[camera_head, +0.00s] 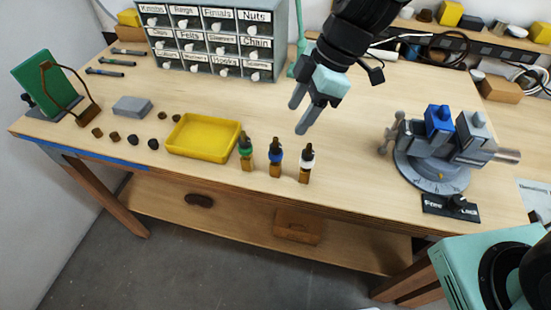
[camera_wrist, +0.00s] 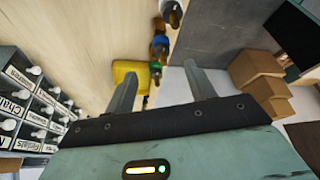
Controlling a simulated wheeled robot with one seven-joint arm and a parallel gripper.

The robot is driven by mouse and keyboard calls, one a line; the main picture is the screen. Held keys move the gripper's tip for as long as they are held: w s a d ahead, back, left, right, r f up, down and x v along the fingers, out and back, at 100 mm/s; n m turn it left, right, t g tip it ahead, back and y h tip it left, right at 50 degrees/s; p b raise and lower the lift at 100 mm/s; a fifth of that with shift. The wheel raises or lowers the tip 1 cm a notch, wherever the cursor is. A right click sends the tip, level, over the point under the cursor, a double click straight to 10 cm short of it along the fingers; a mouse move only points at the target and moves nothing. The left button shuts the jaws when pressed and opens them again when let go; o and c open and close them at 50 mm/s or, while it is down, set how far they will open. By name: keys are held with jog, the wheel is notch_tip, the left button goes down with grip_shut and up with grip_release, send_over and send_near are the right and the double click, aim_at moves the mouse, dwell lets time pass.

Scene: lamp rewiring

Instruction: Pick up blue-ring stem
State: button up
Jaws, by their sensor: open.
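The blue-ring stem (camera_head: 276,157) stands upright near the front edge of the workbench, with a brass lower part, a blue band and a dark top. It is the middle of three stems, between a green-ring stem (camera_head: 246,152) on the left and a white-ring stem (camera_head: 306,163) on the right. In the wrist view the blue ring (camera_wrist: 159,43) shows beyond my fingers. My gripper (camera_head: 297,118) is open and empty, above the bench and behind the stems, apart from them. Its two fingers also show in the wrist view (camera_wrist: 161,69).
A yellow tray (camera_head: 204,154) lies left of the stems. A drawer cabinet (camera_head: 218,65) stands at the back. A round vise (camera_head: 432,165) with blue and grey jaws stands to the right. The bench between stems and vise is clear.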

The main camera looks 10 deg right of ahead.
aim_at(279, 145)
jog(key=p+x, duration=0.2)
jog(key=x, duration=1)
jog(key=shift+s+a+f, duration=0.1)
jog(key=shift+s+a, duration=0.05)
grip_shut()
